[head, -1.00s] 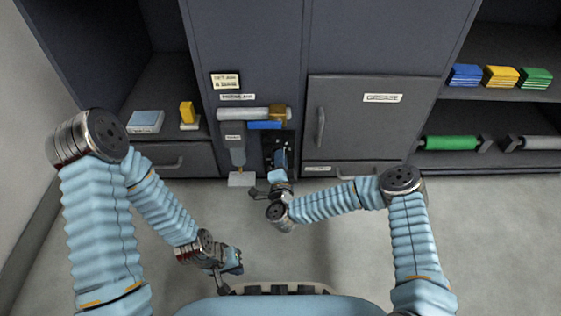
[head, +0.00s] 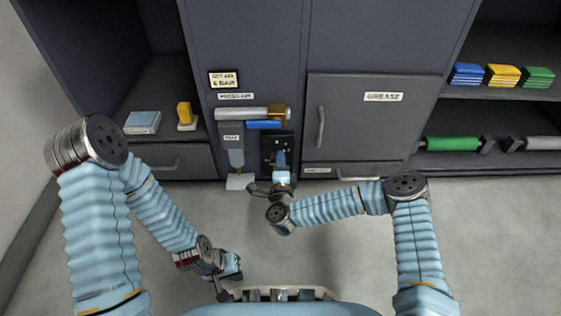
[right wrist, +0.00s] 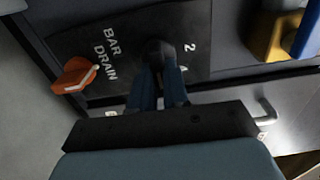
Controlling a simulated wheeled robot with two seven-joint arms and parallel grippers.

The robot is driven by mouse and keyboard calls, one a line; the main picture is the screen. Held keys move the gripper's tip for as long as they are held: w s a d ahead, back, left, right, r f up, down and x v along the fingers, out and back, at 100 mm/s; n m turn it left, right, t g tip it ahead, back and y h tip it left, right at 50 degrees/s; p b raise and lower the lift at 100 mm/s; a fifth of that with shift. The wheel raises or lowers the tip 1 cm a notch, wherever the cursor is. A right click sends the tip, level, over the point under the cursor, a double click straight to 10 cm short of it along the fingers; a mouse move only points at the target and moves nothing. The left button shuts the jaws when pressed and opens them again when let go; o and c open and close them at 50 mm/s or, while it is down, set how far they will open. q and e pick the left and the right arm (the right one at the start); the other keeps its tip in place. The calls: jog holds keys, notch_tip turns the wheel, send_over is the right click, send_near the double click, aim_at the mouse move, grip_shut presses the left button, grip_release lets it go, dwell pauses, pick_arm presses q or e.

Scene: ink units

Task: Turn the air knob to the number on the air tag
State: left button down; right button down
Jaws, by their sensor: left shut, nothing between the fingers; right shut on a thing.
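The air tag (head: 224,79) on the cabinet appears to read "SET AIR 6 BAR". A dark panel (head: 267,148) sits low on the cabinet; in the right wrist view the panel (right wrist: 212,62) shows "BAR", "DRAIN" and a "2". The black air knob (right wrist: 160,50) is on it, partly hidden by my fingers; its pointer cannot be made out. My right gripper (head: 281,160) is shut on this knob, and its blue fingers (right wrist: 160,82) show in the right wrist view. My left gripper (head: 234,268) is shut and empty, low over the floor, away from the cabinet.
A silver roller (head: 240,113) and a blue bar (head: 264,125) are just above the panel. A grease door (head: 375,125) with a handle is to the right. The floor in front is clear.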

jog(key=shift+w+d+r, duration=0.1)
jog(key=shift+w+r, duration=0.05)
jog(key=c, duration=1.1)
grip_release()
jog(key=s+p, duration=0.2)
jog(key=s, duration=1.2)
jog(key=shift+w+f, duration=0.1)
jog(key=shift+f, duration=0.1)
